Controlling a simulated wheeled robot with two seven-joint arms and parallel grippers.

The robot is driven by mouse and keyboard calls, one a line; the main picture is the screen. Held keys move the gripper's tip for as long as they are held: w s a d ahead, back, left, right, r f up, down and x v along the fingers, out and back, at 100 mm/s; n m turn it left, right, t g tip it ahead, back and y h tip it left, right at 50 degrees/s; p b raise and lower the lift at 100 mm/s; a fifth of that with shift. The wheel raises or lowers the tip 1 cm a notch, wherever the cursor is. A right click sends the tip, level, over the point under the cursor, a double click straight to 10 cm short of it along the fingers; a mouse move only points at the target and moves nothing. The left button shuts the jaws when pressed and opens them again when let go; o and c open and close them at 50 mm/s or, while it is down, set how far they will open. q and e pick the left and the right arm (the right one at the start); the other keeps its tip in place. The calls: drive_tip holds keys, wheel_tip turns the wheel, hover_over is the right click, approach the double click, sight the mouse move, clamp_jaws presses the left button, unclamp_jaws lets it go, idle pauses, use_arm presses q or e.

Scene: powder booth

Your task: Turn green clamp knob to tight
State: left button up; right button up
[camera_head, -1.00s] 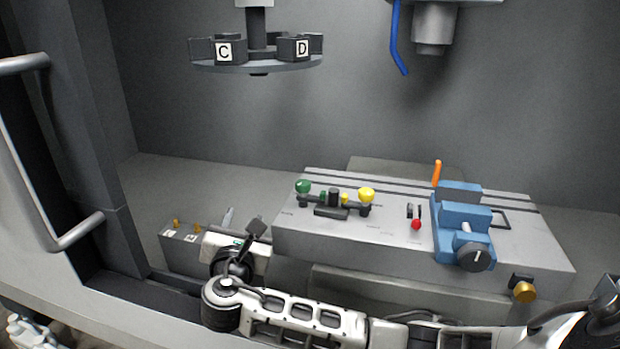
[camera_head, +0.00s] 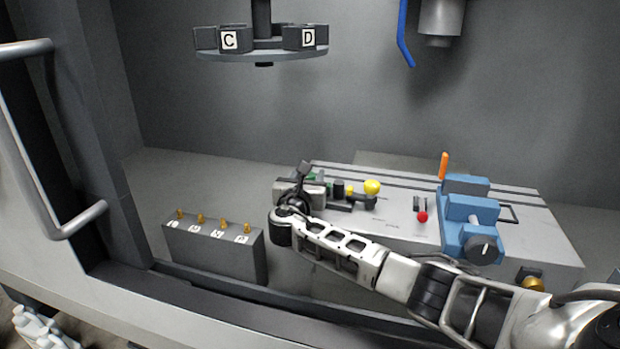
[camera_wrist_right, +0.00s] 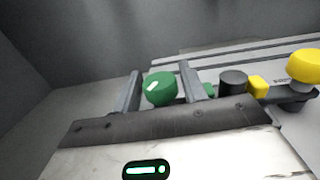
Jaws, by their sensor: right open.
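The green clamp knob (camera_wrist_right: 160,89) shows in the right wrist view, round with a small pale mark on top. It sits between the two raised fingers of my right gripper (camera_head: 304,170), which are apart. Gaps seem to show on both sides of it; I cannot tell whether either finger touches it. In the head view the gripper covers most of the knob. A yellow knob (camera_head: 372,187) stands at the other end of the same dark clamp bar (camera_head: 352,203); it also shows in the wrist view (camera_wrist_right: 305,65). My left gripper is out of view.
The grey table (camera_head: 390,232) carries a blue vise (camera_head: 468,222), a red-tipped lever (camera_head: 422,216) and an orange handle (camera_head: 444,165). A grey block with several brass pegs (camera_head: 215,250) stands left. A lettered carousel (camera_head: 262,50) and a spindle (camera_head: 440,20) hang above.

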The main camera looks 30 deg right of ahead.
drive_tip(key=shift+b+x, duration=0.5)
drive_tip(key=shift+x, duration=0.35)
drive_tip(key=shift+w+d, duration=0.15)
drive_tip(key=c, duration=0.7)
drive_tip(key=shift+d+m+g+h+b, duration=0.1)
drive_tip(key=shift+m+g+h+b, duration=0.4)
drive_tip(key=shift+m+g+h, duration=1)
drive_tip(key=shift+s+g, duration=0.25)
drive_tip(key=shift+g, duration=0.15)
drive_tip(key=shift+d, duration=0.1)
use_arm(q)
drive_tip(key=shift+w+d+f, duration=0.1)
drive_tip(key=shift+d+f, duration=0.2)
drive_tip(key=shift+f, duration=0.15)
use_arm(e)
drive_tip(key=o, duration=0.7)
drive_tip(key=shift+r, duration=0.1)
